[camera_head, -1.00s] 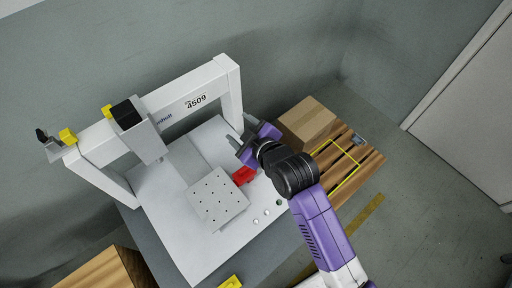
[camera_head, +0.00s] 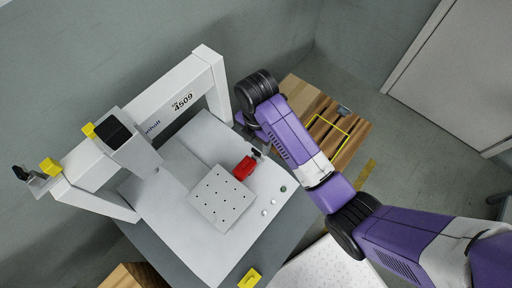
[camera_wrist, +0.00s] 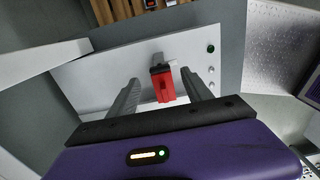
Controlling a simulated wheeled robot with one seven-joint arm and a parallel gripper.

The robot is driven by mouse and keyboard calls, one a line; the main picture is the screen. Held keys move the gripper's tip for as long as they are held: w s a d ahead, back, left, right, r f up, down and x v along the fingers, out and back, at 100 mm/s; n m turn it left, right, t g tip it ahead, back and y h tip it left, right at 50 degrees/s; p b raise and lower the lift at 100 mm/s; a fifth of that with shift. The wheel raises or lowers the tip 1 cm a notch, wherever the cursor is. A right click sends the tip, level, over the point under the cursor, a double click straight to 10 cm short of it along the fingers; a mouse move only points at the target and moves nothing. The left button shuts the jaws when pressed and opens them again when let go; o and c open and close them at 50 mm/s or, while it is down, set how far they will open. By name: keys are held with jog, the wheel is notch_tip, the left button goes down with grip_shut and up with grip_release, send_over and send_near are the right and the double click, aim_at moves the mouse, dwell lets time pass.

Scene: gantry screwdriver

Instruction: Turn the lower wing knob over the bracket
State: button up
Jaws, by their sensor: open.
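A red bracket (camera_head: 243,168) stands on the white machine base, at the right of the drilled plate. A small dark wing knob (camera_head: 257,153) is at its upper right; I take it for the lower knob. In the wrist view the red bracket (camera_wrist: 163,88) lies between and beyond my two grey fingers, with a dark part (camera_wrist: 157,64) at its far end. My gripper (camera_wrist: 159,77) is open and empty, its fingers spread on either side of the bracket in that picture. Contact cannot be told. In the head view my gripper (camera_head: 243,122) is partly hidden by my arm.
The white gantry (camera_head: 150,110) spans the base, with a dark-topped head unit (camera_head: 112,130). Another dark knob (camera_head: 20,173) sits by a yellow block at its left end. The drilled plate (camera_head: 222,197) is beside the bracket. A wooden box (camera_head: 300,96) stands behind my arm.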

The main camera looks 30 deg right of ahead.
aim_at(256, 151)
jog(key=shift+f+b, duration=0.3)
jog(key=shift+f, duration=2.4)
grip_shut()
